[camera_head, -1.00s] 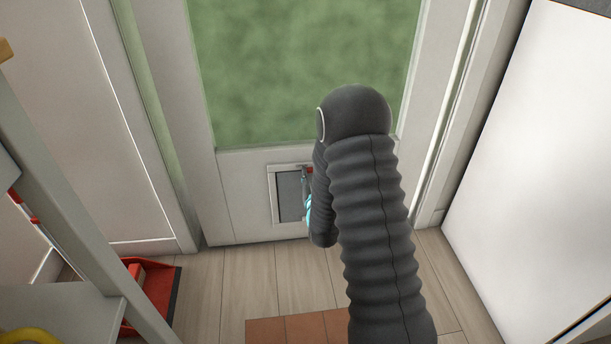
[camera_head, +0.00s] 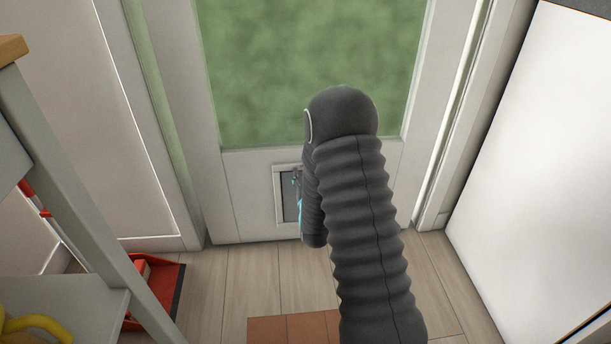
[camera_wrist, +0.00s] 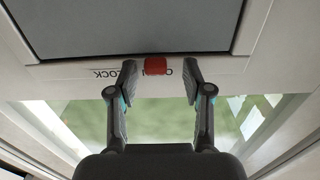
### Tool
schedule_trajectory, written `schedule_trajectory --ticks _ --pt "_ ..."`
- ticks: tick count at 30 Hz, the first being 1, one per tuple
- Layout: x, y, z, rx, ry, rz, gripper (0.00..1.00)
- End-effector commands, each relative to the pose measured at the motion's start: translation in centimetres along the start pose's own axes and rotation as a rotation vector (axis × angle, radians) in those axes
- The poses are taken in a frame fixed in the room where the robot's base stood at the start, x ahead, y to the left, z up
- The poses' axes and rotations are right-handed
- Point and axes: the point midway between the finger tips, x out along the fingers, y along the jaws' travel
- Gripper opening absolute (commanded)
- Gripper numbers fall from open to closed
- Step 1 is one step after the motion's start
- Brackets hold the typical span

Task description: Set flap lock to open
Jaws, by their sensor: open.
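The pet flap (camera_head: 290,209) is a grey panel in a white frame low in the door, partly hidden by my arm. In the wrist view the flap (camera_wrist: 135,25) appears upside down at the top. The red lock knob (camera_wrist: 155,64) sits on the frame below it there. Upside-down lettering reads LOCK to the left, and the knob partly covers letters that look like OPEN. My gripper (camera_wrist: 160,72) is open, one finger on each side of the knob, with gaps visible at both sides.
The door (camera_head: 235,190) has a large glass pane above the flap. A grey shelf unit (camera_head: 45,160) with a yellow item stands at left, near a red dustpan-like tray (camera_head: 165,290). A white cabinet (camera_head: 530,150) stands at right. Terracotta tiles (camera_head: 285,328) lie on the wood floor.

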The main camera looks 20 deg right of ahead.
Motion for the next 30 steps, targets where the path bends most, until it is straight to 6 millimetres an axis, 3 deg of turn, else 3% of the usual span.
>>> schedule_trajectory --ticks 5,21,30 --pt "-1.2 0.0 0.0 0.000 -0.001 0.000 0.50" --pt "-10.6 -0.2 0.1 0.000 -0.003 -0.004 0.50" --pt "-12.0 -0.2 0.0 0.000 0.001 -0.003 0.50"
